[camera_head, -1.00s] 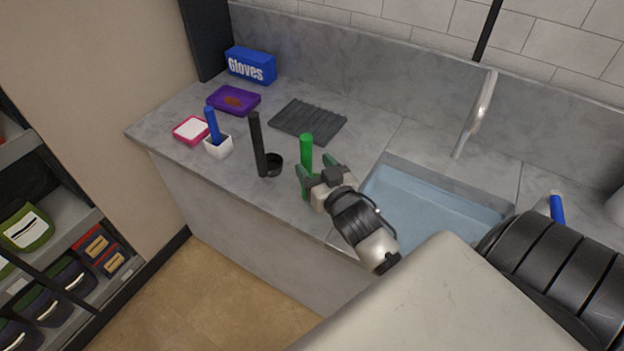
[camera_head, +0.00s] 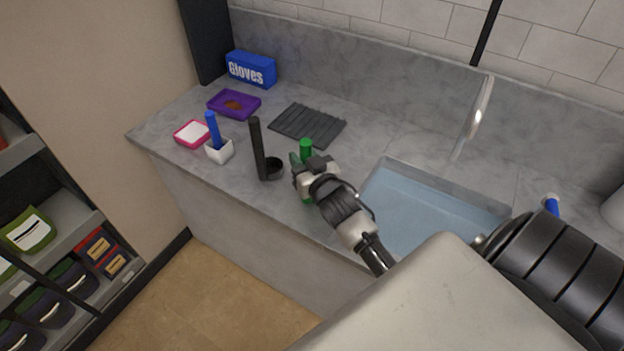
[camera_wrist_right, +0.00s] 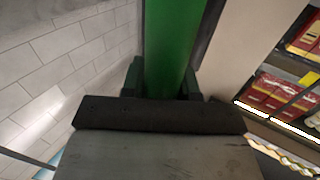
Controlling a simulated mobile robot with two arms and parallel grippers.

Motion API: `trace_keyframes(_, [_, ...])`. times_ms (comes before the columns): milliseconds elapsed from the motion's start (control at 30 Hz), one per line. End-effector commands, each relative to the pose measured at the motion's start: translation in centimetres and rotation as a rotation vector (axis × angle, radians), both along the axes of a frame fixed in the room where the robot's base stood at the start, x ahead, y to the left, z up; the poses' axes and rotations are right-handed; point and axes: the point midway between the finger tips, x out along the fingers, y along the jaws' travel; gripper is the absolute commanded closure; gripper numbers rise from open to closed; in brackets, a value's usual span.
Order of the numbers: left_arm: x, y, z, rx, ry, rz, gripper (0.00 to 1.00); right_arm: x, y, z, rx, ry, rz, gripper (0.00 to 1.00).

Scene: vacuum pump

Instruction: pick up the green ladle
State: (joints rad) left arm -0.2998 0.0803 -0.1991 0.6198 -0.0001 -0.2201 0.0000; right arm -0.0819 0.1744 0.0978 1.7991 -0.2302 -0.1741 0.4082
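The green ladle (camera_head: 306,149) stands upright near the counter's front edge, left of the sink. Its handle top rises above my right gripper, and its lower part is mostly hidden behind the gripper. My right gripper (camera_head: 303,165) is at the handle, with its green fingers closed around it. In the right wrist view the green handle (camera_wrist_right: 172,45) stands between the two fingers (camera_wrist_right: 162,82), which sit against its sides. My left gripper is in neither view.
A black ladle (camera_head: 258,150) stands just left of the gripper. A dark ribbed mat (camera_head: 308,125) is behind; the sink (camera_head: 430,215) is right.

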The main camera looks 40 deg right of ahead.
Motion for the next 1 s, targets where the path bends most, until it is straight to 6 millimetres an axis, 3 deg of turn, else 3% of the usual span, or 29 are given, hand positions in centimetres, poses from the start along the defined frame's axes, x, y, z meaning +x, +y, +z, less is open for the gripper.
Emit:
trace_keyframes(33, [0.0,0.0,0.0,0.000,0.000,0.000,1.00,0.0,0.0,0.0,0.000,0.000,0.000,0.81])
trace_keyframes(167, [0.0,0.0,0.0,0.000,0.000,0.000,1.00,0.0,0.0,0.0,0.000,0.000,0.000,1.00])
trace_keyframes(567, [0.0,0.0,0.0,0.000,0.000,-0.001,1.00,0.0,0.0,0.5,-0.001,-0.002,0.000,1.00])
trace_keyframes(733, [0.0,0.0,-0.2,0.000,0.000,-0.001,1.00,0.0,0.0,2.4,-0.003,-0.005,0.001,1.00])
trace_keyframes(833, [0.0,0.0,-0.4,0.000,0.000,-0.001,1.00,0.0,0.0,4.5,-0.004,-0.008,0.002,1.00])
trace_keyframes(1000, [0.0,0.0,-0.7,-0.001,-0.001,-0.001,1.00,-3.1,-2.8,6.4,-0.008,0.000,0.001,1.00])
